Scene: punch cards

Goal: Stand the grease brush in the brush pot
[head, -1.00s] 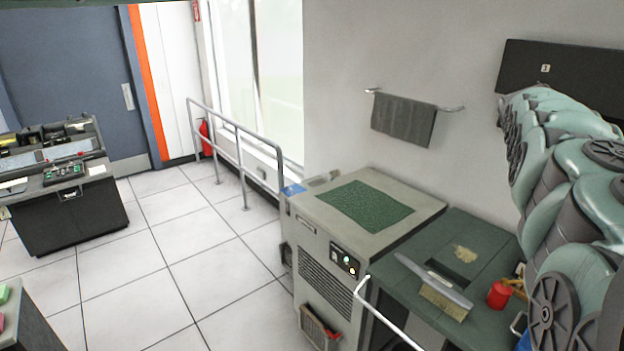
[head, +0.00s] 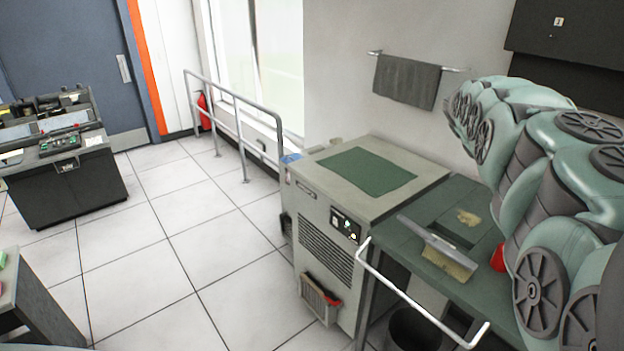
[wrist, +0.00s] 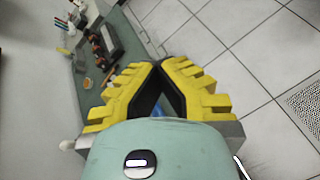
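I cannot tell for sure which items are the grease brush and the brush pot. In the head view a wide brush with tan bristles (head: 448,262) lies on the dark green bench (head: 400,222). A red can (head: 497,259) stands to its right, partly behind my arm. In the wrist view several thin sticks (wrist: 60,25) show at the far end of a green bench, too small to make out. My gripper (wrist: 158,64) has yellow fingers with black pads. Its tips appear to meet, with nothing visible held. It is hidden in the head view.
In the wrist view a dark tray with orange-brown items (wrist: 105,43) and a small orange disc (wrist: 88,83) are on the bench. A grey machine with a green mat (head: 366,171) adjoins the bench. A white rail (head: 415,300) runs in front.

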